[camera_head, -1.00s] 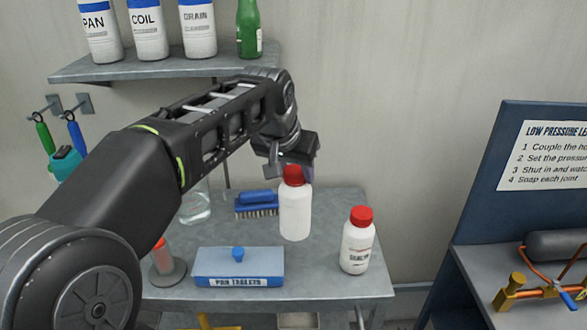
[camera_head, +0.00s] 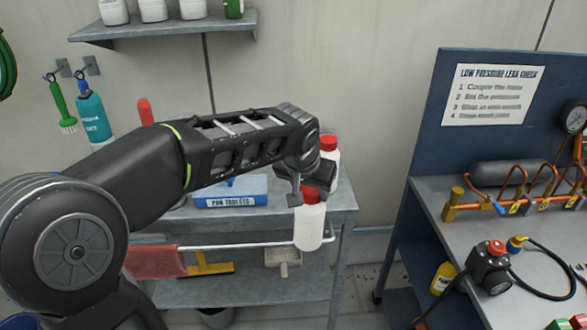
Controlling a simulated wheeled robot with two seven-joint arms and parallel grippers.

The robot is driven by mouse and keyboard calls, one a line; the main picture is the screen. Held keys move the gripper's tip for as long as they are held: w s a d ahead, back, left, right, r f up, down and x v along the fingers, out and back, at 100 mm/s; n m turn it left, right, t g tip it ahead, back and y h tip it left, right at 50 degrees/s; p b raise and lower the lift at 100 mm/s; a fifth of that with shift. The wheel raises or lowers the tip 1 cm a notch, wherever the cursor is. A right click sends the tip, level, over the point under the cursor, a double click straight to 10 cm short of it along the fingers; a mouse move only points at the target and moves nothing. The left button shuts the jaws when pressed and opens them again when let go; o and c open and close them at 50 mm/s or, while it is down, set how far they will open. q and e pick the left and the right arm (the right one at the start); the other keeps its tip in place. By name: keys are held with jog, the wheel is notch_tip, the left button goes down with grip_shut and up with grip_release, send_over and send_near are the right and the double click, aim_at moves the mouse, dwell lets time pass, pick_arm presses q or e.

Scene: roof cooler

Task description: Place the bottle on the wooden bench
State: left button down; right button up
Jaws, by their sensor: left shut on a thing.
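My left gripper (camera_head: 311,191) is shut on the red cap of a white bottle (camera_head: 309,227). The bottle hangs upright in front of the right front part of a grey shelf table (camera_head: 335,210). A second white bottle with a red cap (camera_head: 330,148) stands behind my gripper, partly hidden by it. No wooden bench shows in this view. My right gripper is not in view.
A blue PAN TABLETS box (camera_head: 231,193) sits on the shelf table. A grey workbench (camera_head: 530,260) at the right carries copper pipework, a black device (camera_head: 490,267) and a hose. A blue panel with a notice (camera_head: 493,94) stands behind it. Floor shows between the two.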

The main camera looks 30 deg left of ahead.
pick_arm(q)
jog(key=w+d+f+m+h, duration=0.1)
jog(key=d+f, duration=0.8)
jog(key=d, duration=0.1)
jog(key=shift+w+d+m, duration=0.2)
jog(key=shift+d+m, duration=0.2)
